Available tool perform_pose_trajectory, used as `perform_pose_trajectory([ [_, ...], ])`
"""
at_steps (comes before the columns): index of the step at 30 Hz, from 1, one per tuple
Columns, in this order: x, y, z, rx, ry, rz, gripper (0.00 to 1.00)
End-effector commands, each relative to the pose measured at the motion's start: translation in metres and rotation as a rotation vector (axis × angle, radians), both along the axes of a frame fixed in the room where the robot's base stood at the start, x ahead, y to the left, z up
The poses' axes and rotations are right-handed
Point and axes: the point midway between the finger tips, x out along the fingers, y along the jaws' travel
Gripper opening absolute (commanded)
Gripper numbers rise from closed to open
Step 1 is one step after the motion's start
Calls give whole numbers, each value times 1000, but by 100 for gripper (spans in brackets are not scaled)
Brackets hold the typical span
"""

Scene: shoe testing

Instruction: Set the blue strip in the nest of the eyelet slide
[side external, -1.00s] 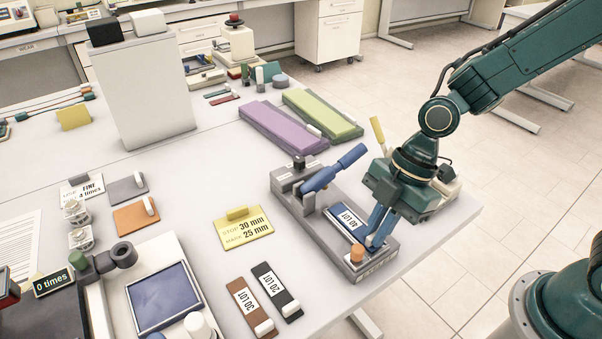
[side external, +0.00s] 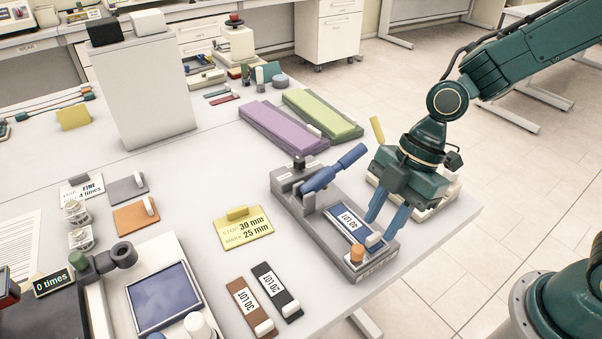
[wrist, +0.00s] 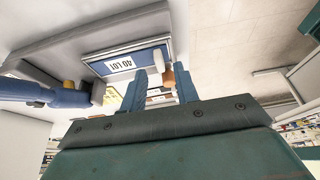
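The blue strip (side external: 352,226), with a white "40 LOT" label and a pale knob (side external: 374,240) at its near end, lies in the bed of the grey eyelet slide (side external: 311,212). It looks flat there; I cannot tell whether it is fully seated. The strip also shows in the wrist view (wrist: 125,62). The slide has a blue lever (side external: 335,168) and an orange peg (side external: 357,253) near its front end. My gripper (side external: 385,220) is open, its blue fingers spread just above and to the right of the knob, and it holds nothing.
Brown (side external: 249,306) and black (side external: 277,291) "LOT" strips lie left of the slide. Purple (side external: 284,127) and green (side external: 322,114) blocks lie behind. The table's right edge is close to the slide.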

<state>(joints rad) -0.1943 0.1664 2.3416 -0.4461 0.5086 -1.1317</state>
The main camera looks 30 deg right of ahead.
Motion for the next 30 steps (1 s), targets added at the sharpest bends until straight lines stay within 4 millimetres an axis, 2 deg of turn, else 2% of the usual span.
perform_pose_trajectory([
  [9, 1, -20, 47, 1, -5, -3, 30],
  [16, 1, -32, 76, 1, -5, -2, 30],
  [22, 0, -37, 88, -1, -2, -1, 30],
  [30, 0, -38, 90, -1, -1, 0, 30],
])
